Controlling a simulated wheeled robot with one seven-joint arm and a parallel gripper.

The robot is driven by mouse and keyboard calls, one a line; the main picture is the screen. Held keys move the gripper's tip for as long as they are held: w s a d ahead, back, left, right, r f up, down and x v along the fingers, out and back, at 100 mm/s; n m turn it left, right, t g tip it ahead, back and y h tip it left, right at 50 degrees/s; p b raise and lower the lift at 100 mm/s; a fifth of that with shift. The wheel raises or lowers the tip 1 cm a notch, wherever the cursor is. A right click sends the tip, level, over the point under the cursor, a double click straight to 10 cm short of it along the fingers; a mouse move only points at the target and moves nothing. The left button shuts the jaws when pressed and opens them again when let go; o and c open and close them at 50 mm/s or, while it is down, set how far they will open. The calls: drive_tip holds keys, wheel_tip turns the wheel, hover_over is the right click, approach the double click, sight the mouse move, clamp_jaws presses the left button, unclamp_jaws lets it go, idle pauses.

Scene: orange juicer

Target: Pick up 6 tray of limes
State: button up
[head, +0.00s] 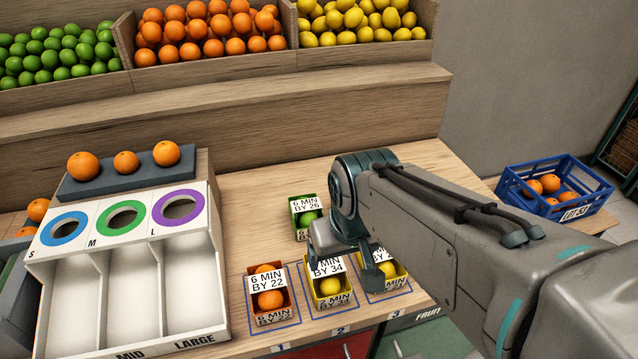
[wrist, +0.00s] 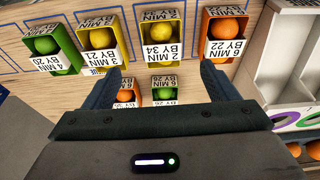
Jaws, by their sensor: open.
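The tray of limes (head: 307,224) is a small green box with a white label reading 6 MIN BY 26, standing on the wooden counter behind the front row of trays. In the wrist view the lime tray (wrist: 164,97) shows low, between the fingers and close to the palm, its lower part hidden by my gripper body. My gripper (head: 352,262) is open and empty, pointing down over the front row, to the right and nearer side of the lime tray. Its two fingers (wrist: 161,72) are spread wide. I cannot tell its exact height.
The front row has an orange tray (head: 254,304), a yellow tray (head: 317,299), another yellow tray (head: 402,282) and a green tray (wrist: 68,38). An orange-fruit tray (wrist: 127,104) stands beside the lime tray. A white sorter (head: 60,259) stands left; a blue crate (head: 535,205) sits right.

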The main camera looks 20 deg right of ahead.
drive_tip(key=shift+o, duration=1.3)
drive_tip(key=w+h, duration=0.1)
drive_tip(key=w, duration=0.9)
drive_tip(key=shift+d+f, duration=0.35)
drive_tip(key=shift+d, duration=0.1)
drive_tip(key=t+y, duration=0.1)
approach(306, 204)
drive_tip(key=x, duration=0.8)
drive_tip(key=shift+f, duration=0.15)
drive_tip(key=shift+t, duration=0.3)
drive_tip(key=shift+s+x, duration=0.2)
drive_tip(key=shift+x, duration=1.1)
drive_tip(key=shift+s+x, duration=0.2)
drive_tip(key=shift+x, duration=1.05)
drive_tip(key=shift+f, duration=0.15)
drive_tip(key=shift+f+b, duration=0.25)
drive_tip(key=shift+b, duration=0.3)
drive_tip(key=c, duration=1.2)
